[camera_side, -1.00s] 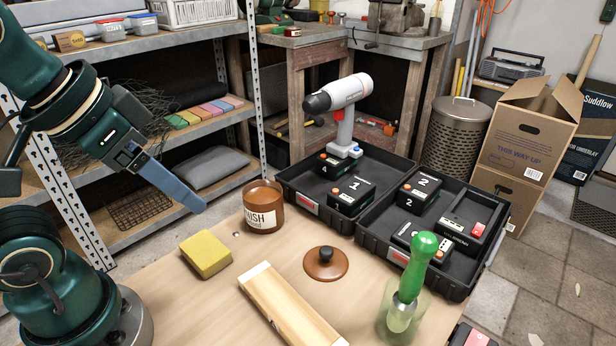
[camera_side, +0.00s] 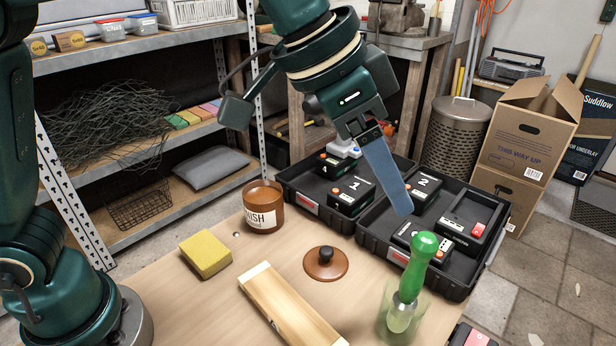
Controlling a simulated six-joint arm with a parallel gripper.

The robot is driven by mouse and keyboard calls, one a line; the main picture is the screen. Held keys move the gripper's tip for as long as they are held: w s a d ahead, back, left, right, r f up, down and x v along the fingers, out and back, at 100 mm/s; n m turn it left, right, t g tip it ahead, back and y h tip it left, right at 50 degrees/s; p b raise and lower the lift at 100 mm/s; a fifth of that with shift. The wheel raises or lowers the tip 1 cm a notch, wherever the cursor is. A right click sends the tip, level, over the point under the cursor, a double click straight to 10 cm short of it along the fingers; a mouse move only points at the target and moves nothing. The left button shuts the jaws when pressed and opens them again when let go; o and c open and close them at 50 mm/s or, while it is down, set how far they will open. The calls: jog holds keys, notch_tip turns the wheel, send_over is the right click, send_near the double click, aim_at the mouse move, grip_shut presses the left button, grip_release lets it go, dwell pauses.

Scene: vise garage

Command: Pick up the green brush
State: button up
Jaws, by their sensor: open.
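The green brush (camera_side: 421,258) stands handle-up in a clear greenish glass jar (camera_side: 394,322) at the front right of the table, tilted a little. Its lower end shows blurred through the glass. My gripper (camera_side: 400,205) hangs above and a little left of the brush handle, apart from it, over the black tray in the picture. Its blue-grey finger points down and right. It is seen edge-on, so the gap between the fingers does not show. It holds nothing that I can see.
Black trays (camera_side: 366,232) with numbered battery packs stand behind the brush. A varnish jar (camera_side: 263,207), a brown lid (camera_side: 326,263), a yellow sponge (camera_side: 205,254) and a wooden board (camera_side: 290,305) lie on the table (camera_side: 190,305). The table's left front is clear.

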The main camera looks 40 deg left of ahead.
jog(key=m, duration=0.1)
send_over(412, 247)
jog(key=shift+w+d+f+h, duration=0.1)
jog(key=shift+d+f+h, duration=0.1)
jog(key=shift+f, duration=0.35)
jog(key=shift+w+d+f+h, duration=0.1)
jog(key=shift+f+h, duration=0.1)
jog(key=shift+f, duration=0.35)
jog(key=f, duration=0.6)
jog(key=shift+a+f, duration=0.2)
jog(key=shift+w+d+f, duration=0.1)
jog(key=shift+f, duration=0.5)
jog(key=shift+x, duration=2.25)
jog(key=shift+c, duration=0.2)
grip_shut()
